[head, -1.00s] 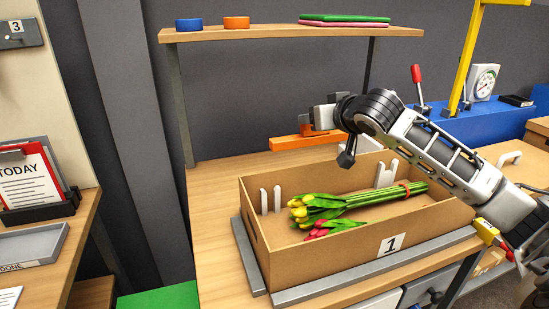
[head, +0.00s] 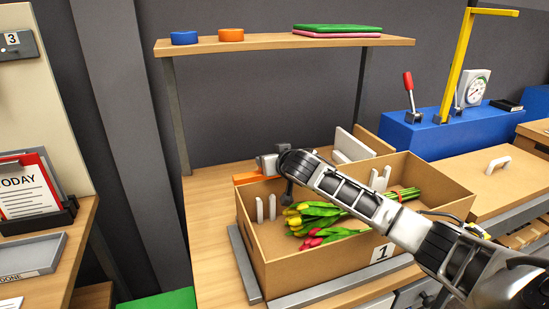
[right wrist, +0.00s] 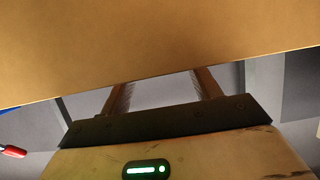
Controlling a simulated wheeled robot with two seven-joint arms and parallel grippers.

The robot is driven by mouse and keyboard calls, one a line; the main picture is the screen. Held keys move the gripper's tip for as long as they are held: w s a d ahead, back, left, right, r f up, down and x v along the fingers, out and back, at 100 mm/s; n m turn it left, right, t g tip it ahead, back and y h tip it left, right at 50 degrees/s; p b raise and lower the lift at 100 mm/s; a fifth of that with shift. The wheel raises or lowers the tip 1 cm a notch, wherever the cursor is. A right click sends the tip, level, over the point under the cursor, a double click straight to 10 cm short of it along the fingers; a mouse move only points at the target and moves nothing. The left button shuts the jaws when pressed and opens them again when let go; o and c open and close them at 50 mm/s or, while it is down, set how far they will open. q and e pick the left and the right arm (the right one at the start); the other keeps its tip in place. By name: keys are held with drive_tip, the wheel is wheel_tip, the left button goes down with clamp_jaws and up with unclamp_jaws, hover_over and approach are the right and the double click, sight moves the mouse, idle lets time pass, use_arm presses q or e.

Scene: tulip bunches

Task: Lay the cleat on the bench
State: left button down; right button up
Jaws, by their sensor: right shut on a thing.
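The cleat appears to be the orange bar (head: 246,178) in the head view. It is just behind the back wall of the crate, and its lower edge and right end are hidden. My right gripper (head: 267,166) is above it and shut on it. I cannot tell whether the bar touches the bench (head: 211,202). In the right wrist view, a broad tan-orange surface, probably the held bar (right wrist: 150,45), fills the top and hides the fingertips of my right gripper (right wrist: 160,88). My left gripper is not in view.
The cardboard crate (head: 335,270), labelled 1, holds tulips (head: 315,217) and white uprights. My right forearm crosses over it. A shelf (head: 270,43) overhangs the back. A white panel (head: 352,146) stands behind the crate. Bare bench lies left of the crate.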

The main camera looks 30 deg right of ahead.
drive_tip(key=shift+f, duration=0.2)
drive_tip(key=o, duration=1.3)
drive_tip(key=b+v, duration=0.1)
drive_tip(key=v, duration=1.1)
drive_tip(key=shift+a+r, duration=0.1)
drive_tip(key=shift+r, duration=0.05)
